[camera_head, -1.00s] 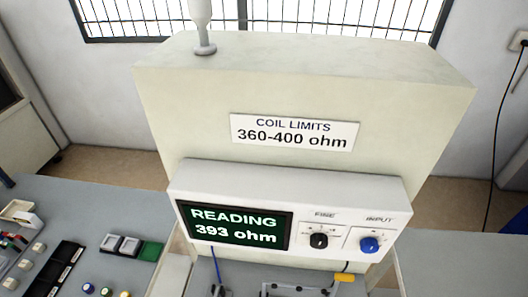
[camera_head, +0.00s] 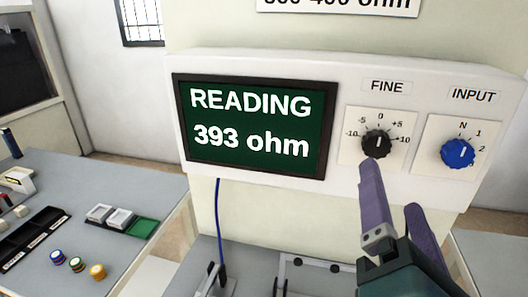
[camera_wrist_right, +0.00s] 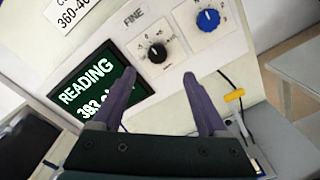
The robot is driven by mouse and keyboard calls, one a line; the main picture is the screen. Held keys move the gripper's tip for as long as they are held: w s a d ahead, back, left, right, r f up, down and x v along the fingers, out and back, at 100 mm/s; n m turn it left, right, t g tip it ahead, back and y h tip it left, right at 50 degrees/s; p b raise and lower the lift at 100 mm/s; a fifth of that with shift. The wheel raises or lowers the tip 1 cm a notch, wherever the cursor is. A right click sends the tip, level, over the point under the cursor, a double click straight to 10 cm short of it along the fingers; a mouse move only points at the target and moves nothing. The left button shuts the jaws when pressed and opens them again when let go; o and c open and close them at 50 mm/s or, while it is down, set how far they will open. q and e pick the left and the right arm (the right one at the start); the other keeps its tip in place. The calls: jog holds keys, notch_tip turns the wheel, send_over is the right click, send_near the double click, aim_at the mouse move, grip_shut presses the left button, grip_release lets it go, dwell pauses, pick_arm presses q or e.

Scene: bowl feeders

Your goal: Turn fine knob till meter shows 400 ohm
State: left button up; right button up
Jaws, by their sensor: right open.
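The meter's dark green screen (camera_head: 250,125) reads 393 ohm; it also shows, partly cut off by my gripper, in the wrist view (camera_wrist_right: 90,85). The black fine knob (camera_head: 376,144) is right of the screen, on a white plate with a scale from -10 to +10. Its exact pointer setting is too small to tell. In the wrist view the fine knob (camera_wrist_right: 157,53) lies just beyond the gap between my fingertips. My right gripper (camera_head: 391,185) is open and empty, below the knob in the head view, with its fingers apart. My left gripper is not in view.
A blue input knob (camera_head: 458,153) sits close to the right of the fine knob. A limits sign (camera_head: 340,5) is above the meter. A bench (camera_head: 150,262) with small trays and coloured round parts is at left. A blue cable (camera_head: 219,230) hangs below the screen.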

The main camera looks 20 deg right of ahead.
aim_at(378, 148)
jog(key=x, duration=0.3)
jog(key=p+x, duration=0.1)
jog(key=x, duration=0.1)
jog(key=p+x, duration=0.1)
jog(key=x, duration=0.2)
jog(key=shift+w+r, duration=0.25)
jog(key=shift+w, duration=0.15)
jog(key=shift+w+d+f, duration=0.1)
jog(key=shift+w+d, duration=0.25)
jog(key=shift+w, duration=0.15)
grip_shut()
